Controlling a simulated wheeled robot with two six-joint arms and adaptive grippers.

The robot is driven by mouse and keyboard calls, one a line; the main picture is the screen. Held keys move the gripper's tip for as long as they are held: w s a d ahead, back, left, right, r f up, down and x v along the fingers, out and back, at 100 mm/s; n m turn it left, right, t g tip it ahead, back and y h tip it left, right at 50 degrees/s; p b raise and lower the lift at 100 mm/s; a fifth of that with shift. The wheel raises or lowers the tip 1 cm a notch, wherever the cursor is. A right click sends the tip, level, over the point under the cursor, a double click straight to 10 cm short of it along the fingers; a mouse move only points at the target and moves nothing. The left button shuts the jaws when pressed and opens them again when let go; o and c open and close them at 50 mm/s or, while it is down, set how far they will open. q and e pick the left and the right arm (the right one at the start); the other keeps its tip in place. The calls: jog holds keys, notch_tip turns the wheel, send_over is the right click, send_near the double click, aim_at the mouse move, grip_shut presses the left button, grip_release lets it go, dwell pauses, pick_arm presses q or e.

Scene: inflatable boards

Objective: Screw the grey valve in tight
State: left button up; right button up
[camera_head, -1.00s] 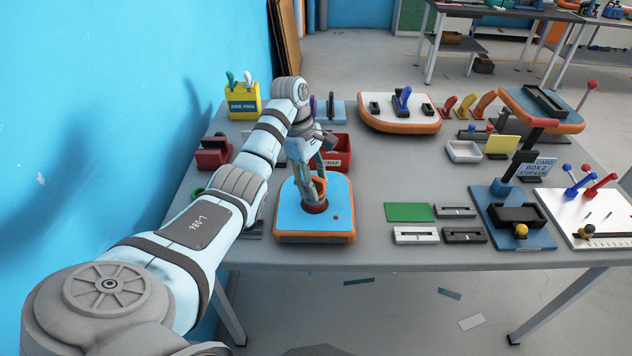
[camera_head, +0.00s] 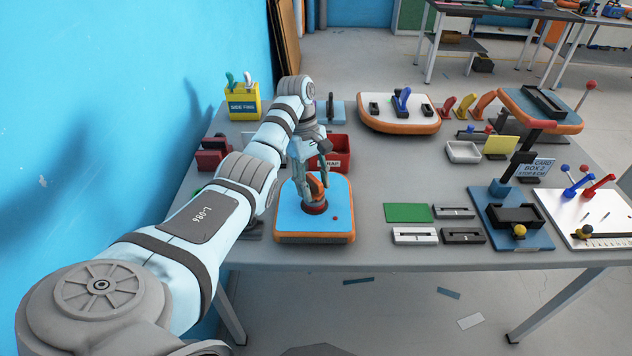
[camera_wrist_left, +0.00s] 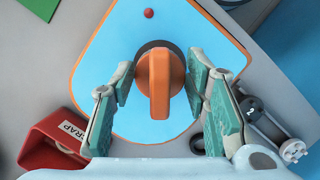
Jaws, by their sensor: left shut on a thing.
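The blue-topped board (camera_head: 335,220) with an orange edge lies near the table's front left. A round dark collar (camera_head: 313,207) sits in it, with an upright orange handle (camera_wrist_left: 158,85) over it. Grey shows around the handle in the wrist view; I cannot tell which part is the grey valve. My left gripper (camera_head: 315,190) points down over the board, and its two pads (camera_wrist_left: 160,82) are shut on the orange handle from both sides. The fingers partly hide the handle in the head view. My right gripper is not in view.
A red scrap bin (camera_head: 336,153) stands just behind the board. A green plate (camera_head: 408,212) and several slotted blocks lie to the right. The blue wall is close on the left.

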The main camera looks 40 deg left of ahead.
aim_at(315, 181)
pick_arm(q)
jog(key=shift+f+m+b, duration=0.1)
jog(key=shift+m+b, duration=0.25)
jog(key=shift+m, duration=0.55)
jog(key=shift+m+g, duration=0.4)
jog(key=shift+m, duration=0.5)
jog(key=o, duration=1.4)
jog(key=shift+c, duration=0.2)
notch_tip(315, 181, up, 6)
jog(key=p, duration=0.5)
jog(key=shift+f, duration=0.2)
jog(key=shift+f+y, duration=0.15)
jog(key=shift+y, duration=0.15)
